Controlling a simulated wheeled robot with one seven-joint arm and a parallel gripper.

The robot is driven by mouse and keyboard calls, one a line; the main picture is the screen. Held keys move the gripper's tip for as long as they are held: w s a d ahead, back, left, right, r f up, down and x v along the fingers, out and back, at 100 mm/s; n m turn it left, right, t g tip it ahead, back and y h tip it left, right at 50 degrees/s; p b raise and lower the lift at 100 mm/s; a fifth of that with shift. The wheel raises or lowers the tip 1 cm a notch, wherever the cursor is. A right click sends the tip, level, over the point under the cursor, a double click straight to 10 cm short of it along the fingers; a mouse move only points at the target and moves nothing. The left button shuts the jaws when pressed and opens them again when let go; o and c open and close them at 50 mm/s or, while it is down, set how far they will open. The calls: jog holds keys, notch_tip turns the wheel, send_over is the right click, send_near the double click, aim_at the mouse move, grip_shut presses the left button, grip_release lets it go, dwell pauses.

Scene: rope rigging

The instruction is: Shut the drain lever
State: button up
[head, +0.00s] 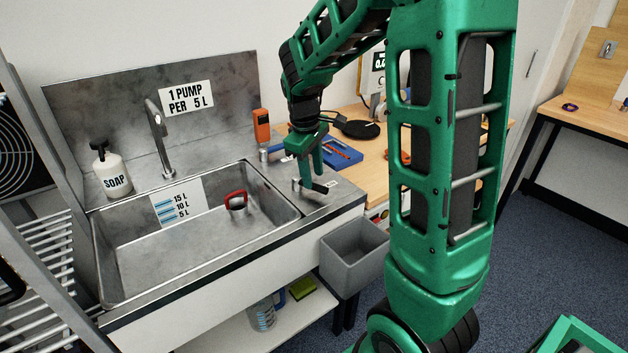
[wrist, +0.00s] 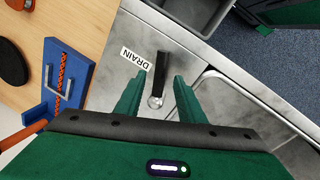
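The drain lever has a black handle (wrist: 161,76) and a round metal pivot (wrist: 155,101) on the steel counter, beside a white DRAIN label (wrist: 135,59). It also shows in the head view, a dark handle (head: 321,187) at the counter's right end, partly hidden by my gripper. My gripper (head: 311,172) is above the lever, pointing down. In the wrist view my two green fingers (wrist: 155,88) are open, one on each side of the lever. Nothing is held, and I cannot tell whether a finger touches the handle.
The steel sink (head: 196,248) holds a red-handled item (head: 236,200). A soap bottle (head: 112,170) and a faucet (head: 158,135) stand behind it. A grey bin (head: 354,256) hangs at the counter's right front. A blue tray (head: 337,154) lies on the wooden bench beyond.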

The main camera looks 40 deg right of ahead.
aim_at(314, 184)
jog(key=shift+w+d+f, duration=0.1)
jog(key=shift+d+f, duration=0.05)
jog(key=shift+f, duration=0.6)
jog(key=shift+d+f, duration=0.1)
jog(key=shift+f, duration=0.65)
